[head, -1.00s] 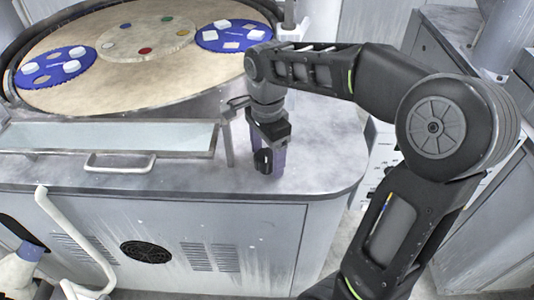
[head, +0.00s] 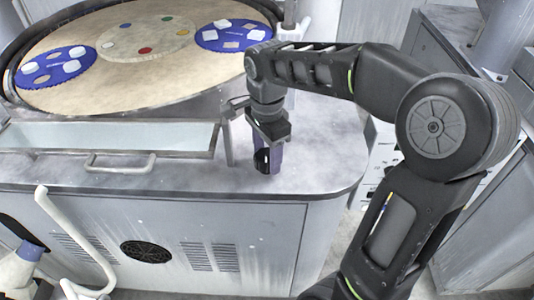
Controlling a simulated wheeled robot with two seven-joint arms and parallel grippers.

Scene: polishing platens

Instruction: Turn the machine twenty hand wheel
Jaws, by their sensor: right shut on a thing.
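A small black hand wheel (head: 262,161) stands on the grey machine top near its front edge, right of the tray. It is partly hidden by my right gripper (head: 268,165), which points down with purple fingers around it. The right gripper is shut on the hand wheel. The exact contact of the fingers is hard to see. My left gripper is not in view.
A shallow tray (head: 224,140) with a front handle (head: 120,164) lies left of the gripper. Behind it is a large round platen (head: 135,78) with blue discs (head: 226,43). A bent white pipe (head: 70,235) rises at lower left. The machine top right of the gripper is clear.

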